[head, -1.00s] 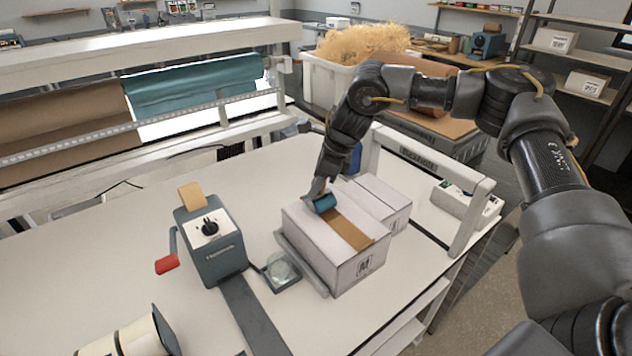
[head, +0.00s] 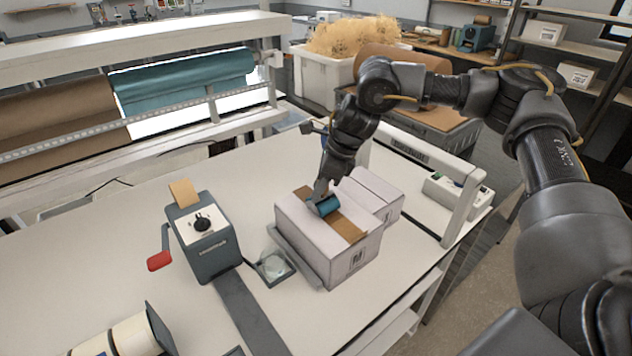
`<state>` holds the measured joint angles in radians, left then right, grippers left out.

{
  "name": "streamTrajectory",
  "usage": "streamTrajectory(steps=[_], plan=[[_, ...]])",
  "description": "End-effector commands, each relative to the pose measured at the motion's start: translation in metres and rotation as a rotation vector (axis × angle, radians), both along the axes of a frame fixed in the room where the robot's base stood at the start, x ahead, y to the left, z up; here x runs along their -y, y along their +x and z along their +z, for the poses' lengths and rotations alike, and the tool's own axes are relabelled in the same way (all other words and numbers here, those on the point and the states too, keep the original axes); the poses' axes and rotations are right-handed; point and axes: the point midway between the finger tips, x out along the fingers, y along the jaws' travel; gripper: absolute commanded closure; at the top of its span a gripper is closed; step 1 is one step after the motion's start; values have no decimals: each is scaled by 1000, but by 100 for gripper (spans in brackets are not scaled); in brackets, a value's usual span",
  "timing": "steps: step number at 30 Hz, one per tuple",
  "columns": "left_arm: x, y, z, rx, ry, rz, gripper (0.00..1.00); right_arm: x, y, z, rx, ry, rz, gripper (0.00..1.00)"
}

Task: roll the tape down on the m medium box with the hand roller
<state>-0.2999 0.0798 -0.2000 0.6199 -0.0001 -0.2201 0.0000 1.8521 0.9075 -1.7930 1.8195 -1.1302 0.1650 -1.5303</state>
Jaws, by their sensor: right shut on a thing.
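The M medium box (head: 300,239) is white and stands closed on the bench. A strip of brown tape (head: 347,229) runs across its top and over the near edge. The hand roller, with a teal cylinder (head: 326,206), is on the tape near the middle of the box top. My right gripper (head: 322,190) is shut on the roller's handle from above; the fingers hide most of the handle. My left gripper is not in the head view.
A second white box (head: 374,194) stands right behind the M box. A grey tape dispenser (head: 207,240) with a red-handled crank is on the left, a small dish (head: 273,266) beside it. A grey frame (head: 462,200) stands at the right. The left bench top is mostly clear.

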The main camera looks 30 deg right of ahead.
Motion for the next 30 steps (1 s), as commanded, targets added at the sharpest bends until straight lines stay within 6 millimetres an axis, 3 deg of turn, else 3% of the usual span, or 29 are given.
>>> streamTrajectory(steps=[30], plan=[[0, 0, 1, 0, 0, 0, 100, 5, -29, 0, -4, -2, 0, 90]])
